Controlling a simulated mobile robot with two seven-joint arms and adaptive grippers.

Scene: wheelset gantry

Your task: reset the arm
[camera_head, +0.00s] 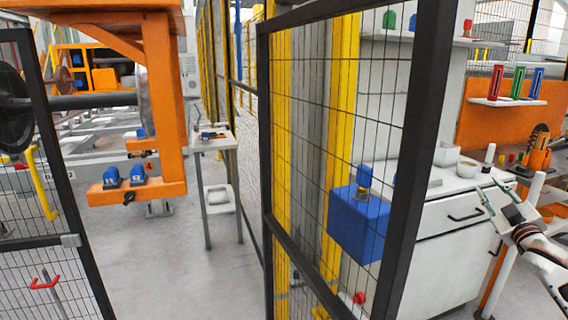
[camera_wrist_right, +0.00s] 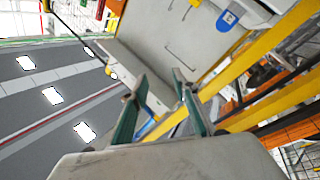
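My right arm comes in at the lower right of the head view. Its right gripper (camera_head: 493,192) is in front of the white cabinet and workbench, with its two thin green-grey fingers apart. In the right wrist view the same gripper (camera_wrist_right: 160,85) shows both fingers spread with nothing held between them. The scene looks tilted in that view. My left arm and left gripper are not in the head view.
A black-framed mesh gate (camera_head: 268,150) stands before a blue box (camera_head: 358,222) and a white drawer cabinet (camera_head: 455,262). An orange gantry (camera_head: 165,90) with a wheelset (camera_head: 12,110) is at left. A small table (camera_head: 215,143) stands mid-floor. The floor between is clear.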

